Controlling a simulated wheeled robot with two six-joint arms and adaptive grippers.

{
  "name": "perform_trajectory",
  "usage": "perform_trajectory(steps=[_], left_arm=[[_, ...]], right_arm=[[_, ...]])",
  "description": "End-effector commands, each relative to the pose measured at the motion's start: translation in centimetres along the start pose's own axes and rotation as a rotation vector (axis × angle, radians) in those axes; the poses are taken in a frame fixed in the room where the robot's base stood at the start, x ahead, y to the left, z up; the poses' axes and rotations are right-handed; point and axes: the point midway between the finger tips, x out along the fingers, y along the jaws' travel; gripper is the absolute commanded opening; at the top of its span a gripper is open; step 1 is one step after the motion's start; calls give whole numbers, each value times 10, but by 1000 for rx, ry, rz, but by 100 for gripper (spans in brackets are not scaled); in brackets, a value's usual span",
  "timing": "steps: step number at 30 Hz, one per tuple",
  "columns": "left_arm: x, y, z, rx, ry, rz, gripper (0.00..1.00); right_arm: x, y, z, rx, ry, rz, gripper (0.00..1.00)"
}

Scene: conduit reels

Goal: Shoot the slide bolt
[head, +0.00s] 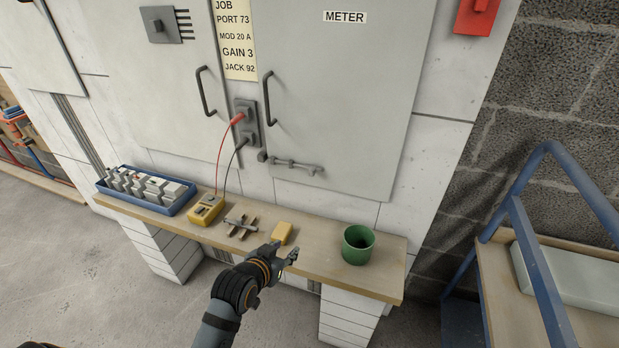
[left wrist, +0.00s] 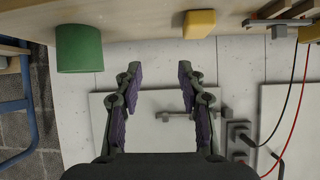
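The slide bolt (head: 290,163) is a grey bar with a small handle, set low on the right-hand METER cabinet door (head: 345,90). Its left end is by a small grey block at the door's edge; I cannot tell whether it enters it. My left gripper (head: 283,252) is at the shelf's front edge, below the bolt and apart from it. In the left wrist view, which is upside down, the gripper (left wrist: 159,68) is open and empty, with the slide bolt (left wrist: 174,116) farther off behind the fingers. My right gripper is not in view.
On the wooden shelf (head: 330,262) stand a green cup (head: 357,245), a yellow block (head: 282,232), a cross-shaped piece (head: 240,226), a yellow meter (head: 206,209) and a blue tray (head: 177,207). Red and black leads (head: 220,150) hang left of the bolt. A blue-framed rack (head: 545,190) stands right.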

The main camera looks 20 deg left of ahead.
Motion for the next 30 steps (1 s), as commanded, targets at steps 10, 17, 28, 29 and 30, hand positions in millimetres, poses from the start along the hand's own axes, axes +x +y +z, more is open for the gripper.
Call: perform_trajectory(steps=[10,17,28,29,30], left_arm=[[13,-2,-118,-39,473,-30,40],[9,-4,-142,-51,578,-46,40],[55,-7,-171,-48,577,-47,40],[61,-7,-174,-48,576,-47,40],[68,-8,-178,-49,575,-46,40]], right_arm=[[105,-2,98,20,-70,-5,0],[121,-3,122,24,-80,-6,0],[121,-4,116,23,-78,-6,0],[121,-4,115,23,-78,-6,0],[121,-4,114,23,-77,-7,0]])
